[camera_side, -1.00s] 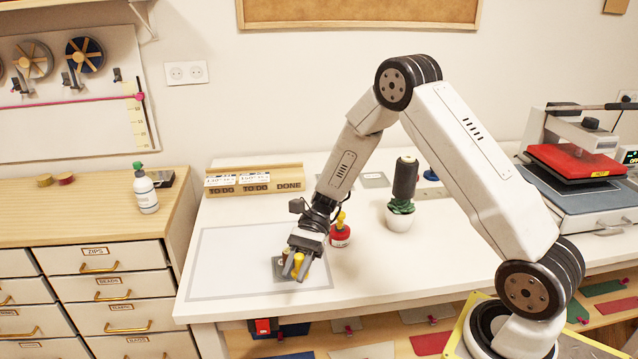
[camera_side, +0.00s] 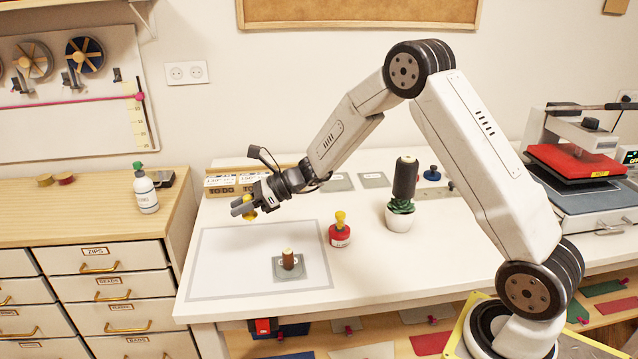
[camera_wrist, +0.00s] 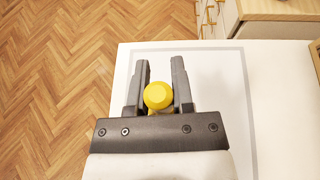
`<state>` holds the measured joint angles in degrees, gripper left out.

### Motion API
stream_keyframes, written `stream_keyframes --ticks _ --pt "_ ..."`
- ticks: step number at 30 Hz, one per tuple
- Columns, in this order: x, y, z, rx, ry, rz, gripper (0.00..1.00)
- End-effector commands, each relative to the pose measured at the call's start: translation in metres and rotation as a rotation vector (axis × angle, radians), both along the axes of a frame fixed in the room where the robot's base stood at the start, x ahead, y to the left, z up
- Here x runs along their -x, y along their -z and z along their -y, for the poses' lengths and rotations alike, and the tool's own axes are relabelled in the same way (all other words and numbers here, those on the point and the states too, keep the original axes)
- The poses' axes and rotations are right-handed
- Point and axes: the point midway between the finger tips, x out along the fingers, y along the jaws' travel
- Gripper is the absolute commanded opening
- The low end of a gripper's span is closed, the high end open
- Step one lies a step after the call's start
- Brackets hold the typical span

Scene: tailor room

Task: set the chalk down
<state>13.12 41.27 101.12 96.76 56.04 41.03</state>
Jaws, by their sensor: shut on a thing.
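My gripper (camera_side: 244,208) is shut on a small yellow piece (camera_side: 249,214) and holds it in the air above the far side of the pale outlined mat (camera_side: 235,275). I cannot tell for sure whether this piece is the chalk.
A red pot with a yellow top (camera_side: 340,235) stands right of the mat. The mat's left part is clear.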

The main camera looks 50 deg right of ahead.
Motion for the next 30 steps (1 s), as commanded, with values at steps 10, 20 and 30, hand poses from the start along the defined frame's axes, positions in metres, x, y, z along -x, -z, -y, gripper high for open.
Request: stream_keyframes --ticks 10,20,30 --pt "-0.007 0.002 0.000 0.001 0.008 -0.001 0.00" --pt "-0.040 0.017 -0.001 0.001 0.005 0.001 0.00" --pt "-0.075 0.033 -0.002 0.001 0.006 0.000 0.00"
